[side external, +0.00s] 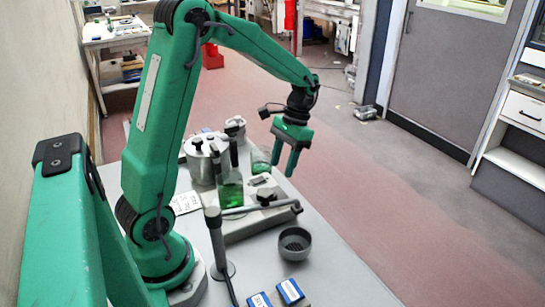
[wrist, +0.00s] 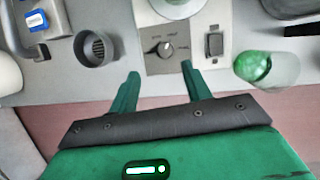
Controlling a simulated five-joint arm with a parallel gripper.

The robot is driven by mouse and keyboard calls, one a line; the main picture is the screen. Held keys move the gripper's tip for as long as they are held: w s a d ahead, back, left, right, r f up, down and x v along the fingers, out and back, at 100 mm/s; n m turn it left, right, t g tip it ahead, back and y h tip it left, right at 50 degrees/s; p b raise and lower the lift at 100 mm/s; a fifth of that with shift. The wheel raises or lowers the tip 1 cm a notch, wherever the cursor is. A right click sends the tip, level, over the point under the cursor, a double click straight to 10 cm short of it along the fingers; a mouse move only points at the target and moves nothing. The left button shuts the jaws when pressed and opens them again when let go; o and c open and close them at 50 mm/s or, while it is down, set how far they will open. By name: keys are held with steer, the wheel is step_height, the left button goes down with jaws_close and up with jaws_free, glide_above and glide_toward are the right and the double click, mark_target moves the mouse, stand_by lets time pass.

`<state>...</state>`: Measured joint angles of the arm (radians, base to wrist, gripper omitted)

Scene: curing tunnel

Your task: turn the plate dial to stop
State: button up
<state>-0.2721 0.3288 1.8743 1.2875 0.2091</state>
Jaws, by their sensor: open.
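The plate dial (wrist: 166,49) is a dark round knob on the grey front panel of the hotplate (wrist: 153,66), seen in the wrist view. Small markings sit above it, too small to read surely. My gripper (wrist: 161,69) is open and empty, with one green finger to each side of the dial's line and the tips short of it in the picture. In the side view my gripper (side external: 282,169) hangs fingers down above the far side of the hotplate (side external: 238,229).
A dark switch (wrist: 214,42) is right of the dial, with a green flask (wrist: 252,66) beyond. A grey cup (wrist: 95,48) stands left. In the side view, a flask (side external: 230,194), metal pot (side external: 199,166), stand (side external: 216,247) and blue boxes (side external: 290,291) crowd the bench.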

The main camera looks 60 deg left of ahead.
steer(key=shift+w+a+f+g, duration=0.15)
steer(key=shift+a+f+g, duration=0.15)
steer(key=shift+f, duration=0.3)
steer(key=shift+x, duration=3.9)
steer(key=shift+a, duration=0.15)
steer(key=c, duration=1)
